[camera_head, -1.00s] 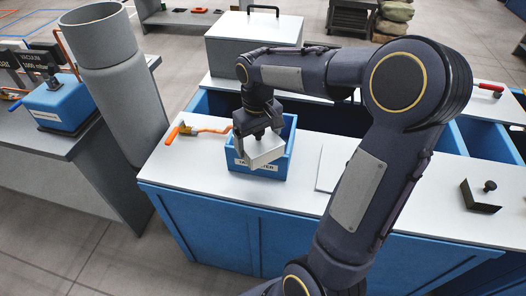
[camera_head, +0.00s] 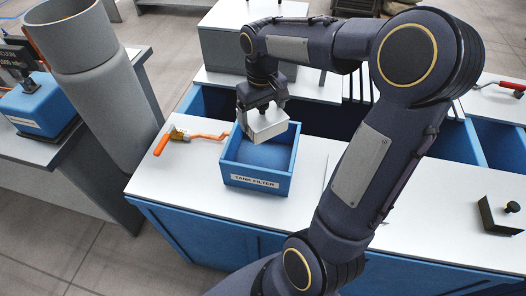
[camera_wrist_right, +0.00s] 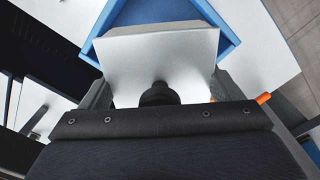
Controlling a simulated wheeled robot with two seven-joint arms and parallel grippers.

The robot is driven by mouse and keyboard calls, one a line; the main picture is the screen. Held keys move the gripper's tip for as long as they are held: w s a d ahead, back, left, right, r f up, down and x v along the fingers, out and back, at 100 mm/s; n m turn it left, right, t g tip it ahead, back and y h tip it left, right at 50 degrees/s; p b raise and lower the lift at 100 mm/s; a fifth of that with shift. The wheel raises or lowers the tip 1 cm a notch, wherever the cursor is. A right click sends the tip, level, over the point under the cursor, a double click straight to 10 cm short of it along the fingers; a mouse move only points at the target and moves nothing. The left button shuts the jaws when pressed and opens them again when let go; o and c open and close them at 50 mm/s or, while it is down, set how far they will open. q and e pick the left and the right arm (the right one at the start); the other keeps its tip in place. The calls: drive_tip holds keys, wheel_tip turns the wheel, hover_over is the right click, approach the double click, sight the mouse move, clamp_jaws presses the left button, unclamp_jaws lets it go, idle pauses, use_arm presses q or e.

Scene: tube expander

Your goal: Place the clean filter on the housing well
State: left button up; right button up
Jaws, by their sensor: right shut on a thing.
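A white block-shaped filter (camera_head: 265,124) hangs below my right gripper (camera_head: 262,106), which is shut on it. In the head view it is over the back part of a blue open box (camera_head: 256,183) labelled "TANK FILTER". In the right wrist view the filter's white top (camera_wrist_right: 165,65) fills the middle, with a dark knob (camera_wrist_right: 159,94) at the gripper (camera_wrist_right: 159,100). The blue box's rim (camera_wrist_right: 228,45) shows beyond it. The inside of the box looks blue and empty where it is visible. My left gripper is not in view.
An orange-handled tool (camera_head: 190,137) lies left of the box. A grey pipe (camera_head: 95,90) stands at the left. Blue-walled open bays (camera_head: 330,127) lie behind the white worktop (camera_head: 185,185). A black bracket with a knob (camera_head: 502,213) sits at the right.

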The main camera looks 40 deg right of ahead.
drive_tip(key=shift+w+d+f+b, duration=0.3)
drive_tip(key=shift+f, duration=0.25)
drive_tip(key=shift+w+d+f+b, duration=0.25)
drive_tip(key=shift+w+f+b, duration=0.05)
drive_tip(key=shift+f, duration=0.25)
drive_tip(key=shift+s+a+f+b, duration=0.2)
drive_tip(key=shift+f+b, duration=0.15)
drive_tip(key=shift+f, duration=0.1)
drive_tip(key=shift+s+a+f+b, duration=0.2)
drive_tip(key=shift+f+b, duration=0.1)
drive_tip(key=shift+f, duration=0.1)
wheel_tip(320, 180, down, 3)
drive_tip(key=b, duration=0.2)
approach(263, 162)
wheel_tip(263, 162, down, 5)
drive_tip(key=shift+w+f, duration=0.1)
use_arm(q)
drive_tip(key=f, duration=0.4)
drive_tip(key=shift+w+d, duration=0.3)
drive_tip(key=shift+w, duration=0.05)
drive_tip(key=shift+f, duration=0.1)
